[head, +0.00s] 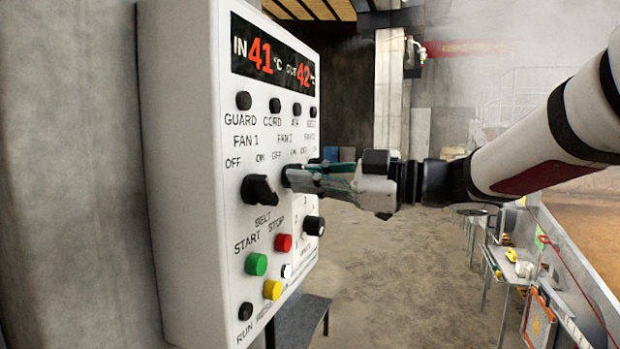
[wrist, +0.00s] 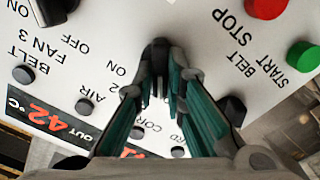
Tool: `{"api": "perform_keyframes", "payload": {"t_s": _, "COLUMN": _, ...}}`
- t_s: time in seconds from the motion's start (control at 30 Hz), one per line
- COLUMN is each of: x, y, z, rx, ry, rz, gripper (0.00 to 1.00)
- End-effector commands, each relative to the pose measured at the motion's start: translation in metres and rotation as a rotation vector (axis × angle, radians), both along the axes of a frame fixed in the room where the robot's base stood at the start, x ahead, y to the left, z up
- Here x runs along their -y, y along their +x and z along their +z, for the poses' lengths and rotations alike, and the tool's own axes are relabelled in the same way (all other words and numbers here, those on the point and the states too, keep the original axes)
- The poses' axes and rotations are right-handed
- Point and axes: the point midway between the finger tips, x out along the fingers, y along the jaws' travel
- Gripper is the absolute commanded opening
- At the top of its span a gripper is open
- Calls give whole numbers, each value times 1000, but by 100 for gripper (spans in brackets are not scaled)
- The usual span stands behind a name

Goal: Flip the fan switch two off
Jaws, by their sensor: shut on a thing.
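The white control panel (head: 178,150) hangs on the wall at the left of the head view. My gripper (head: 290,178) reaches it from the right, with its fingertips at the FAN 2 switch. In the wrist view my gripper (wrist: 160,60) is shut on the black fan 2 switch (wrist: 158,48), which sits between the fingertips. The fingers hide this switch in the head view. Whether it points to ON or OFF cannot be told. The FAN 1 switch (head: 259,190) is just left of my fingers. In the wrist view the FAN 3 switch (wrist: 50,10) is at the upper left.
Below the switches are a red stop button (head: 283,243), a green start button (head: 256,264), a yellow button (head: 272,290) and a black knob (head: 314,226). A display (head: 272,58) reads 41 and 42. Open floor (head: 375,275) lies right of the panel.

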Motion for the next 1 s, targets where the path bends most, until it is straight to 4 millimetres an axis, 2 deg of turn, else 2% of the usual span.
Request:
{"api": "perform_keyframes", "payload": {"t_s": 0.13, "x": 0, "y": 0, "z": -1, "rx": 61, "ry": -23, "rz": 2, "gripper": 0}}
{"api": "perform_keyframes", "payload": {"t_s": 0.4, "x": 0, "y": 0, "z": -1, "rx": 67, "ry": -26, "rz": 1, "gripper": 0}}
{"api": "perform_keyframes", "payload": {"t_s": 0.43, "x": 0, "y": -1, "z": -1, "rx": 67, "ry": -26, "rz": 1, "gripper": 14}}
{"api": "perform_keyframes", "payload": {"t_s": 0.5, "x": 0, "y": 0, "z": -1, "rx": 67, "ry": -26, "rz": 1, "gripper": 30}}
{"api": "perform_keyframes", "payload": {"t_s": 0.53, "x": 0, "y": -1, "z": -1, "rx": 67, "ry": -26, "rz": 1, "gripper": 32}}
{"api": "perform_keyframes", "payload": {"t_s": 0.83, "x": 1, "y": -1, "z": -1, "rx": 66, "ry": -26, "rz": 0, "gripper": 32}}
{"api": "perform_keyframes", "payload": {"t_s": 1.0, "x": 15, "y": -5, "z": 0, "rx": 68, "ry": -25, "rz": -3, "gripper": 32}}
